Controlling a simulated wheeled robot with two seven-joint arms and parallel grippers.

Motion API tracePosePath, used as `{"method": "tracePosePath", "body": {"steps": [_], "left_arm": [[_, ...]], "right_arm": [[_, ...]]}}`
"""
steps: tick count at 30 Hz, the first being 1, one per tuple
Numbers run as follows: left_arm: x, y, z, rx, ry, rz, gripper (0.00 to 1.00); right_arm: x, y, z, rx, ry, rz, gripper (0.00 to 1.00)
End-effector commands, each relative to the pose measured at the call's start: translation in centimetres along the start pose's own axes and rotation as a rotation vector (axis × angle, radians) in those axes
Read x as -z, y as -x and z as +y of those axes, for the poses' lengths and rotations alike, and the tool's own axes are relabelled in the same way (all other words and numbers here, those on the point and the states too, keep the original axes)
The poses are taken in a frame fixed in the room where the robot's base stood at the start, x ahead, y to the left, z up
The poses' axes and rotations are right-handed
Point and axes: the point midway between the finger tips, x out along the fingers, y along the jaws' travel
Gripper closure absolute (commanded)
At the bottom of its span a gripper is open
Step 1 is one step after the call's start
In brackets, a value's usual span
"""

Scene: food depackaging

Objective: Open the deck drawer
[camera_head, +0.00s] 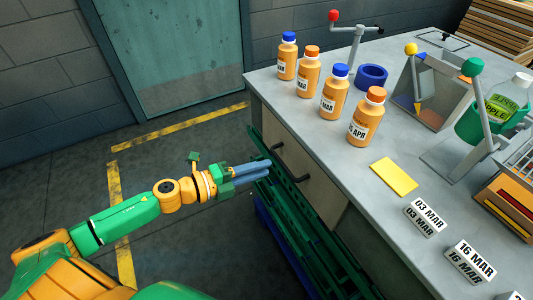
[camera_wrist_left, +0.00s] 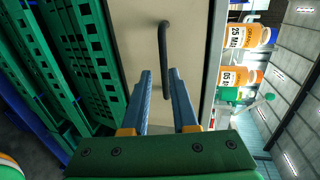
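The deck drawer (camera_head: 313,184) is a pale panel in the front of the grey counter, and it looks closed. Its dark bar handle (camera_head: 291,175) also shows in the left wrist view (camera_wrist_left: 165,48), lengthwise ahead of my fingers. My left gripper (camera_head: 266,170) has blue fingers and is near the drawer front, left of the handle. In the left wrist view the two fingertips (camera_wrist_left: 160,71) are apart, with nothing held. The handle's lower end shows between them, but I cannot tell its distance or whether anything touches. My right gripper is not in view.
Green crates (camera_head: 290,215) stand along the counter front below the drawer, close to my left gripper. On the counter (camera_head: 395,260) are orange bottles (camera_head: 333,93), a blue ring (camera_head: 371,77), a yellow block (camera_head: 394,177) and date blocks (camera_head: 425,217). Open floor lies to the left.

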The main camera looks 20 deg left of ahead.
Motion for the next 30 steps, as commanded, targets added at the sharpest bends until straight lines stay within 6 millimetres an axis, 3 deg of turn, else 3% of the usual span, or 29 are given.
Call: {"method": "tracePosePath", "body": {"steps": [6, 12, 24, 27, 30], "left_arm": [[-0.2, -3.0, -0.5, 0.006, 0.003, -0.005, 0.73], [-0.2, -5.7, -0.3, 0.004, 0.005, -0.005, 0.73], [-0.1, -6.8, -0.2, 0.001, 0.004, -0.005, 0.73], [-0.1, -6.8, -0.2, 0.001, 0.004, -0.005, 1.00], [-0.1, -6.8, -0.2, 0.001, 0.005, -0.005, 1.00]], "right_arm": [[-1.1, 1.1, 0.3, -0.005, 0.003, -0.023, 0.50], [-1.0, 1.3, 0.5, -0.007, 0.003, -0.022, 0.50], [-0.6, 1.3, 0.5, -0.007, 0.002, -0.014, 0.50], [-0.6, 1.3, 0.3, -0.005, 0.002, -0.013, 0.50], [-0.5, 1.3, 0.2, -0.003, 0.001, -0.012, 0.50]]}}
